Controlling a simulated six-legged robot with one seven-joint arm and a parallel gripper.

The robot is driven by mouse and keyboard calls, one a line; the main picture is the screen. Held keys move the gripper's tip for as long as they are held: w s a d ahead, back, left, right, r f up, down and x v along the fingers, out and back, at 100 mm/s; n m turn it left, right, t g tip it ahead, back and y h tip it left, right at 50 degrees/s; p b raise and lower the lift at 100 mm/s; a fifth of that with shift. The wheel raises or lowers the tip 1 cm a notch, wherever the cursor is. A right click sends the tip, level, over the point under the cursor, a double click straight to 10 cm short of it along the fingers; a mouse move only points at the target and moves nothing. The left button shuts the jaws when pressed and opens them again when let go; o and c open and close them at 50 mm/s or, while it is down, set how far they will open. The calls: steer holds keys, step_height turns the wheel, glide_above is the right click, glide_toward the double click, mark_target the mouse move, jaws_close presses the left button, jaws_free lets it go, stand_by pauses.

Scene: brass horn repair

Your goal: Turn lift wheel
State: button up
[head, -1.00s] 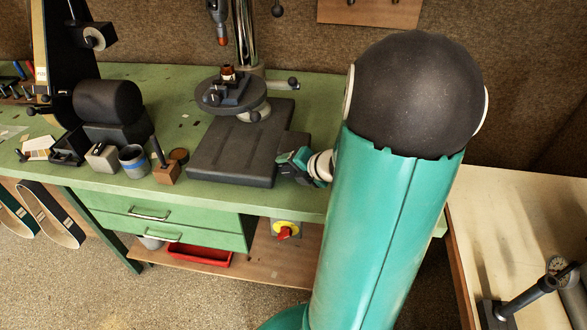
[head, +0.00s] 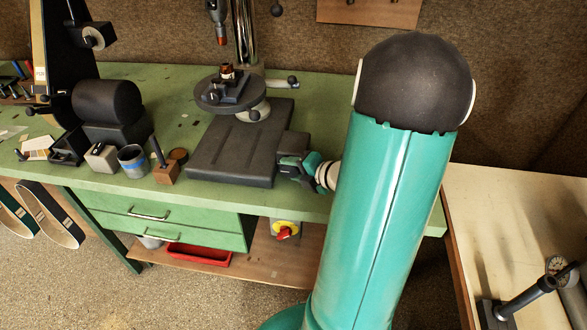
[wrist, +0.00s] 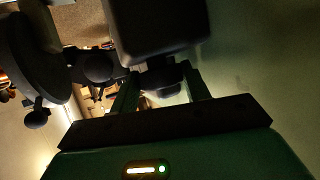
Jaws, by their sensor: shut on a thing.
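A drill press stands on the green bench with a dark base (head: 230,155), a round work table (head: 210,97) and a shiny column (head: 245,42). A dark block (head: 293,142) sits at the right of the base, and it looms large in the wrist view (wrist: 155,28). My gripper (head: 288,168) is beside this block, near the bench's front edge. In the wrist view my gripper (wrist: 160,88) has its two fingers around a small dark part, seemingly the lift wheel (wrist: 163,78), and is shut on it. The wheel's outline is dark and partly hidden.
A wooden block with a handle (head: 166,174), a grey-blue cup (head: 132,162) and a dark drum-shaped machine (head: 105,100) stand to the left. A red-yellow switch (head: 284,230) is below the bench front. A pale bench (head: 510,210) stands right.

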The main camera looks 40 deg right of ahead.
steer(key=shift+s+d+f+m+t+y, duration=0.15)
steer(key=shift+m+t+y, duration=0.1)
steer(key=shift+t, duration=0.35)
steer(key=shift+w+a+f+m+t+y, duration=0.15)
steer(key=shift+m+t, duration=0.1)
steer(key=shift+t, duration=0.35)
steer(key=shift+s+d+r, duration=0.1)
steer(key=o, duration=1)
steer(key=shift+r, duration=0.1)
